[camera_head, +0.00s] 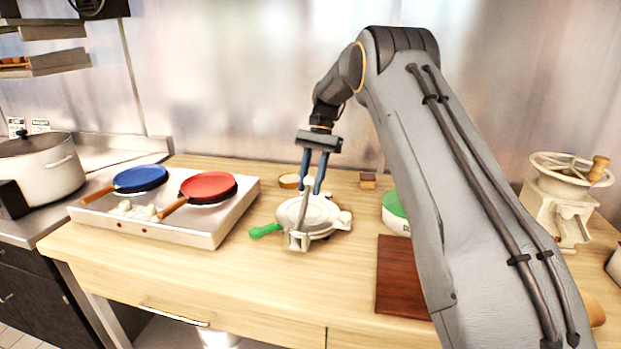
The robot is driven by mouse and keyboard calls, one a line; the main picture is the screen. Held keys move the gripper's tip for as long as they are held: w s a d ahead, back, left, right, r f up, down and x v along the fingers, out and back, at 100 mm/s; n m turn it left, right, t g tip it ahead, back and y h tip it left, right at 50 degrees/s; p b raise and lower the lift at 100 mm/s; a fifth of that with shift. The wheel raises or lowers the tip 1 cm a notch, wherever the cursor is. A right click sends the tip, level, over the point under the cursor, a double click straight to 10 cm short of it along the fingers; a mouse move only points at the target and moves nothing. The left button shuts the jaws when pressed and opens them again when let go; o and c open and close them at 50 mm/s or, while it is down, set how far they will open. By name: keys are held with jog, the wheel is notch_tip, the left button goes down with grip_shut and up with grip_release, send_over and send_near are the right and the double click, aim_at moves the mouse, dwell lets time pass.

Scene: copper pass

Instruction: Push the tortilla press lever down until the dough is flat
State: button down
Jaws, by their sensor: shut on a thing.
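The tortilla press (322,216) stands on the wooden counter near the middle of the view, pale metal with round plates.
Left of the press is a burner unit (213,227) with a blue pan (140,178) and a red pan (208,186). To the right are a green-lidded container (393,204), a dark red board (400,270) and a grinder (556,205). Bare counter lies in front of the press.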

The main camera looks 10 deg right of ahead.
jog(key=shift+w+a+f, duration=0.1)
jog(key=shift+w+f, duration=0.05)
jog(key=shift+f, duration=0.05)
dwell(0.3)
jog(key=c, duration=1.4)
grip_release()
jog(key=shift+a, duration=0.15)
jog(key=shift+o, duration=0.2)
jog(key=shift+d, duration=0.2)
jog(key=shift+w+d+r, duration=0.1)
jog(key=shift+r, duration=0.15)
jog(key=b+v, duration=0.3)
jog(key=v, duration=0.4)
jog(key=shift+r, duration=0.2)
